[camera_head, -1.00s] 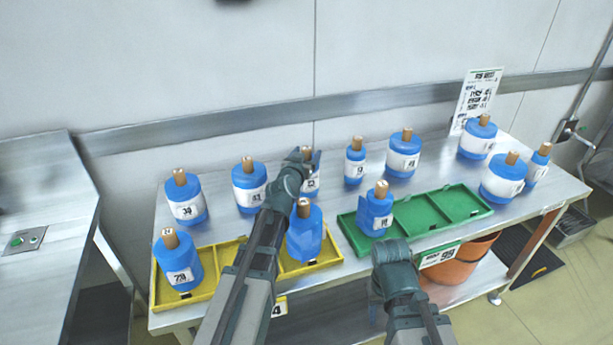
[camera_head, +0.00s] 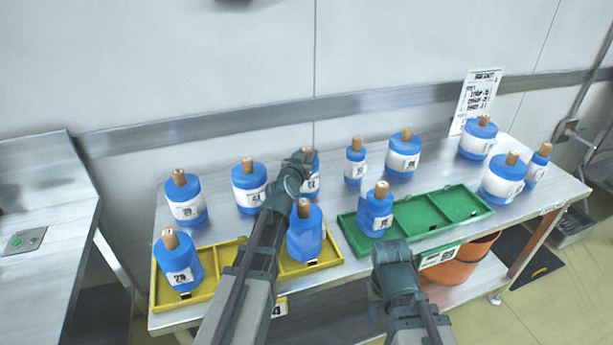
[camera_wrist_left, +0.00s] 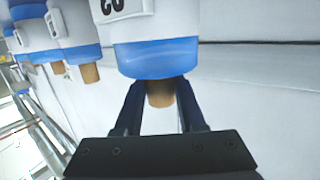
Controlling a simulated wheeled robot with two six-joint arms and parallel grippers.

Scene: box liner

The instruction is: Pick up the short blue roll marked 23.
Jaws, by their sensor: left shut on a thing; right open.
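My left gripper (camera_head: 302,158) reaches over the back row of the table. It is shut on the brown core at the top of a blue roll with a white label (camera_head: 312,183), partly hidden behind my wrist. In the left wrist view, the fingers (camera_wrist_left: 160,92) stand on both sides of that core, and the roll (camera_wrist_left: 160,58) appears upside down. Its label is cut off at the picture's edge, so I cannot read its number surely. I cannot tell whether the roll touches the table. My right gripper (camera_head: 390,250) is open and empty, low in front of the green tray.
Blue rolls stand close on both sides: one at left (camera_head: 249,188), a slim one at right (camera_head: 355,162). A yellow tray (camera_head: 212,252) and a green tray (camera_head: 470,207) lie in front, with rolls in them. The wall rail (camera_head: 240,122) runs behind.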

